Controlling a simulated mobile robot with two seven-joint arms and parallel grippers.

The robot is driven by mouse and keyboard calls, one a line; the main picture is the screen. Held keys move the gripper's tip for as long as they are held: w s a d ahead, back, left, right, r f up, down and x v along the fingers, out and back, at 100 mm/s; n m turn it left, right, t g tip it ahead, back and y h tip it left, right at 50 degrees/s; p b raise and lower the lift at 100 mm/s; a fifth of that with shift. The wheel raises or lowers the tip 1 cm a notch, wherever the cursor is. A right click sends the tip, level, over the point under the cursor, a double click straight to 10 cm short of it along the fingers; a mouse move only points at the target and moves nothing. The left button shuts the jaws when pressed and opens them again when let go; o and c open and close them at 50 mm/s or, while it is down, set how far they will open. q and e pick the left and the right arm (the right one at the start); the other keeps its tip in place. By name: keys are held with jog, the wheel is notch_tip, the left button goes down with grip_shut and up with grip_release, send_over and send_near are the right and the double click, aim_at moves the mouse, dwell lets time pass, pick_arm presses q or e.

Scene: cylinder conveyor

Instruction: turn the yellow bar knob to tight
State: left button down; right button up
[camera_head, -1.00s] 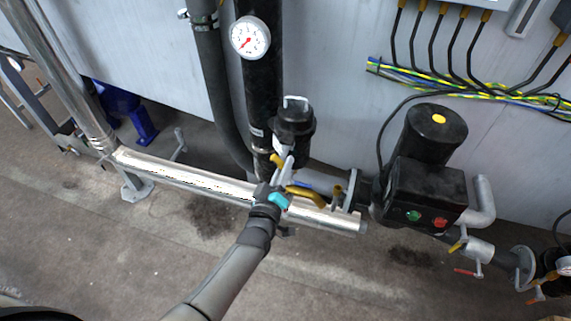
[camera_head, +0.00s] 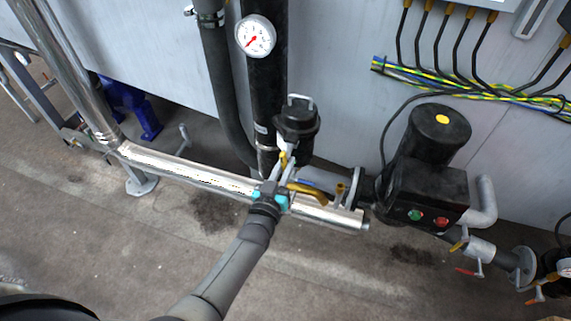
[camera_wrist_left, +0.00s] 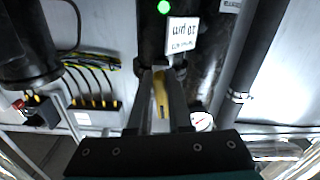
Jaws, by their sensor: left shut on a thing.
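The yellow bar knob (camera_wrist_left: 160,98) is between the fingers of my left gripper (camera_wrist_left: 160,85) in the left wrist view, its length running along the fingers. The gripper is shut on it. In the head view my left gripper (camera_head: 281,168) reaches up from below to the base of a black filter housing (camera_head: 297,122). Only a small yellow piece of the knob (camera_head: 283,159) shows there, the rest hidden by the fingers. My right gripper is in neither view.
A silver pipe (camera_head: 190,174) runs just behind my left wrist. A curved yellow handle (camera_head: 308,189) is close at its right. A black pump (camera_head: 428,185) with green and red buttons stands farther right. A gauge (camera_head: 255,36) sits above.

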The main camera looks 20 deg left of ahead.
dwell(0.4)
pick_arm(q)
jog(key=c, duration=0.8)
grip_release()
jog(key=shift+c, duration=0.2)
jog(key=s+p, duration=0.2)
jog(key=s, duration=1.3)
jog(key=shift+s+a, duration=0.15)
jog(key=shift+a, duration=0.1)
jog(key=s+f+m+g+b, duration=0.1)
jog(key=s+f+g, duration=0.25)
jog(key=f, duration=0.45)
jog(key=s+f+g+h+b, duration=0.15)
jog(key=s+f, duration=0.25)
jog(key=f, duration=0.4)
jog(key=s+f+m+g+y+b, duration=0.1)
jog(key=s+f+g, duration=0.25)
jog(key=f, duration=0.45)
jog(key=s+a+f+g+b, duration=0.1)
jog(key=s+f+g, duration=0.3)
jog(key=s, duration=0.6)
jog(key=s+a+f+m+g+y+b, duration=0.1)
jog(key=s+a+f+g, duration=0.2)
jog(key=s+f, duration=0.6)
jog(key=shift+s+m+g, duration=0.3)
jog(key=shift+s+g, duration=0.2)
jog(key=shift+g, duration=0.25)
